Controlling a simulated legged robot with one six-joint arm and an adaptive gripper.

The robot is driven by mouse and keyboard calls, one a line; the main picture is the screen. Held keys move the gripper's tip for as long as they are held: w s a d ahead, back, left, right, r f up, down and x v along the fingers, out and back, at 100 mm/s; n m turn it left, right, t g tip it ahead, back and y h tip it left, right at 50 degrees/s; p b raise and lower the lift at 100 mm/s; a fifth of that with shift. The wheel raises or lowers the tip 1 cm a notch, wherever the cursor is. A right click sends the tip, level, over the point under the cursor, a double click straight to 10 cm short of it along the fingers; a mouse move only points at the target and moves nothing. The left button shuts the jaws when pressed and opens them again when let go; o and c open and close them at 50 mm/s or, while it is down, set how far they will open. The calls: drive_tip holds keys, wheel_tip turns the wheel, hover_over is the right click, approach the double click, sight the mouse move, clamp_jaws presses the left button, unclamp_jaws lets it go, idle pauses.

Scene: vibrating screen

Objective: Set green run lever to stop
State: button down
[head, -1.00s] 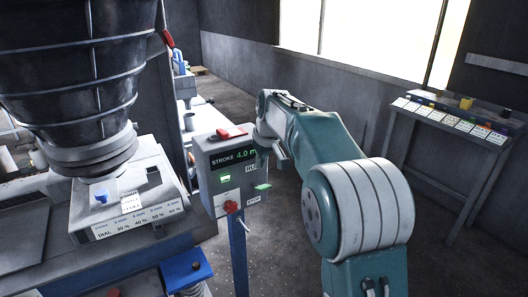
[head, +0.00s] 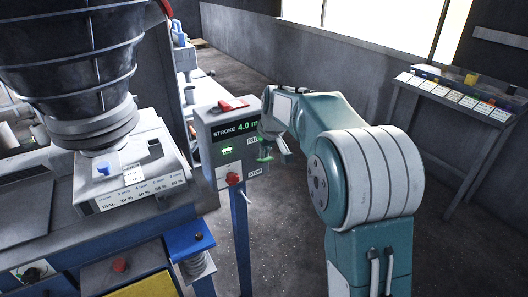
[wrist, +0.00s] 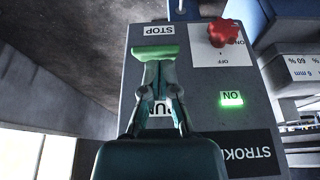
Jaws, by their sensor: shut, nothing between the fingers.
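The green run lever (wrist: 155,53) shows as a bright green bar sticking out from the grey control box (wrist: 110,95). In the wrist view, which is upside down, it appears just below the STOP label (wrist: 158,30). In the head view the lever (head: 264,159) appears between the RUN label (head: 252,140) and the STOP label (head: 255,173). My gripper (wrist: 157,68) is shut and empty, its fingertips at the RUN side of the green bar. Whether they touch it is unclear. My gripper partly covers the RUN label in the wrist view.
A red knob (wrist: 222,33) and a lit green ON lamp (wrist: 231,98) sit beside the lever on the box. A red switch (head: 233,104) is on top. The screen machine (head: 150,165) stands left; a table with cards (head: 450,97) is at right.

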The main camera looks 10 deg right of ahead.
drive_tip(key=shift+s+d+f+t, duration=0.1)
drive_tip(key=shift+s+f+t, duration=0.15)
drive_tip(key=shift+t, duration=0.25)
drive_tip(key=shift+s+d+f+t+y, duration=0.15)
drive_tip(key=shift+s+f+t+y, duration=0.3)
drive_tip(key=shift+f+t, duration=0.3)
drive_tip(key=f, duration=0.1)
drive_tip(key=s+f, duration=0.1)
drive_tip(key=f, duration=0.1)
drive_tip(key=shift+d, duration=0.15)
drive_tip(key=shift+r, duration=0.15)
drive_tip(key=shift+r, duration=0.7)
